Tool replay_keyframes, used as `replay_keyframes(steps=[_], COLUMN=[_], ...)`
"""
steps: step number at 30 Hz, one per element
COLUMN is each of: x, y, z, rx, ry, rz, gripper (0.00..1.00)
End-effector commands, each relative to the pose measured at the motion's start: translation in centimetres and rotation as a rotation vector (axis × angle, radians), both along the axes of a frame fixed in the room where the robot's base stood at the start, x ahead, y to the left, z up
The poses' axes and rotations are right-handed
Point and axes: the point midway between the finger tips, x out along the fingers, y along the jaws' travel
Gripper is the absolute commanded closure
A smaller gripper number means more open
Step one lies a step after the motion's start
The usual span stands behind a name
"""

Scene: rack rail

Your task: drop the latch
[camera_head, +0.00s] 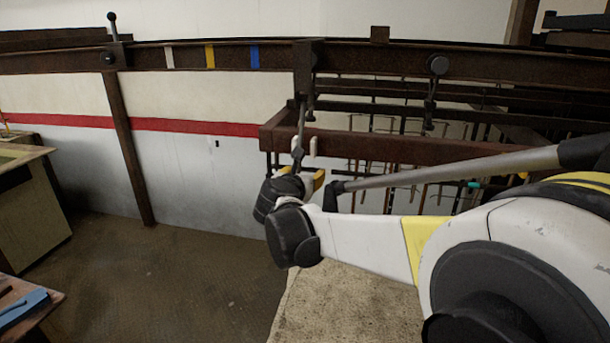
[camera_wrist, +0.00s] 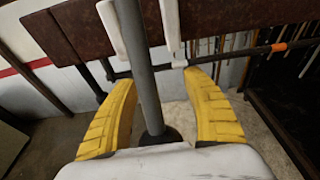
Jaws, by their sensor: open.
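A dark lever with a black ball top (camera_head: 112,24) stands upright on the rail at the upper left; it may be the latch, but I cannot tell for sure. A brown rail (camera_head: 225,56) runs across the view with white, yellow and blue bands. My gripper (camera_wrist: 158,76) is open, its yellow fingers apart on either side of a grey rod (camera_wrist: 138,60). The rod's lower end meets a dark round piece between the fingers. In the head view my gripper (camera_head: 314,182) is just below the brown beam's left end, partly hidden by my wrist.
A hanging rack with a brown beam (camera_head: 370,146) and many thin rods fills the right. Two white hooks (camera_wrist: 171,28) sit on the beam beside the rod. A brown post (camera_head: 129,150) stands at the left. The floor (camera_head: 185,262) between is clear. A table (camera_head: 30,320) holds a blue item.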

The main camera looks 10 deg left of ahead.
Motion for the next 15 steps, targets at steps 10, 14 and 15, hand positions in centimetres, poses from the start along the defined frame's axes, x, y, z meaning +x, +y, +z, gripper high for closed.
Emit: replay_keyframes(steps=[10,14,15], x=[-2.4,-4.1,-4.7], y=[0.1,0.1,0.1], z=[-0.1,0.0,0.0], rx=[-0.001,-0.001,0.000], ry=[0.000,0.000,0.000], rz=[0.003,0.001,0.002], gripper=[0.42,0.42,0.42])
